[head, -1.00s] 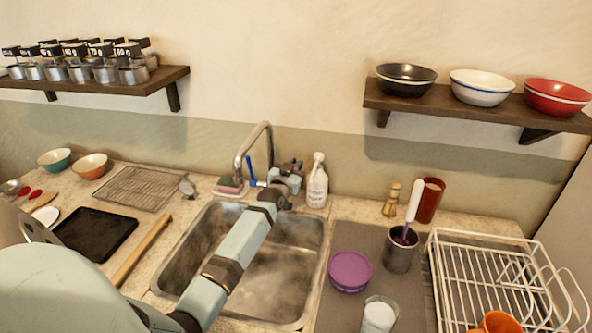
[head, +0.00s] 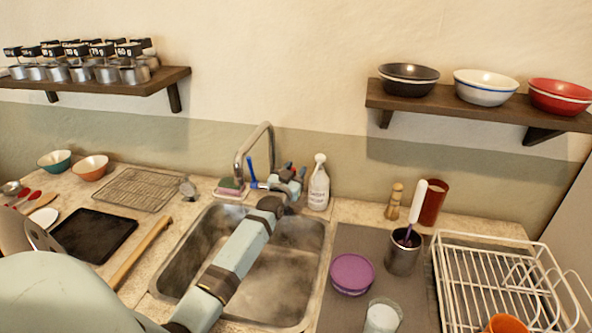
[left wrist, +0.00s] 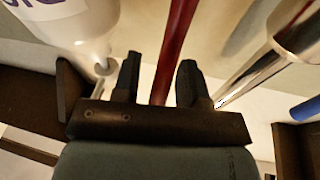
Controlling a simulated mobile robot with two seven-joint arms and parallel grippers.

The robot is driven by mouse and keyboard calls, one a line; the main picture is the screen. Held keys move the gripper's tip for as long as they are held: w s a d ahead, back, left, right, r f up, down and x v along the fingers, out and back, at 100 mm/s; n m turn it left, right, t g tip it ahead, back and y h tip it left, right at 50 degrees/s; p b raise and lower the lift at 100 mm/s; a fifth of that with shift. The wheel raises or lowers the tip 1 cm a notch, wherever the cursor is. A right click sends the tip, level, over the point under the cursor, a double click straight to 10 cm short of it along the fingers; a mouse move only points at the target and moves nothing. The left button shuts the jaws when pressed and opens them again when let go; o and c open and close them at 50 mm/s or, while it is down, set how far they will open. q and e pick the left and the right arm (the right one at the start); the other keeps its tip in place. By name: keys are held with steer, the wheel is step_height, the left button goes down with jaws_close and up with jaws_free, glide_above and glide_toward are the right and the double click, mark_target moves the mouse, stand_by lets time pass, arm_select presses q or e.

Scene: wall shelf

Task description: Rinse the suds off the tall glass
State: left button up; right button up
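The tall glass (head: 383,318) stands on the dark mat right of the sink (head: 325,285), at the bottom edge of the head view. It looks white inside. The chrome faucet (head: 240,155) rises behind the sink; I see no clear stream of water. My left gripper (head: 290,172) is at the back of the sink, right of the faucet. In the left wrist view its fingers (left wrist: 158,80) are apart, with a red bar (left wrist: 175,50) between them and gaps on both sides. The chrome pipe (left wrist: 270,65) is to its right. My right gripper is out of view.
A spray bottle (head: 318,185) stands close right of the left gripper. A blue lever (head: 252,172) and a sponge (head: 230,186) are left of it. A purple-lidded tub (head: 352,272), a steel cup (head: 403,252) and a white rack (head: 447,290) are on the right.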

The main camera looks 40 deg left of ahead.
arm_select(q)
steer(key=v, duration=1.3)
steer(key=shift+b, duration=0.4)
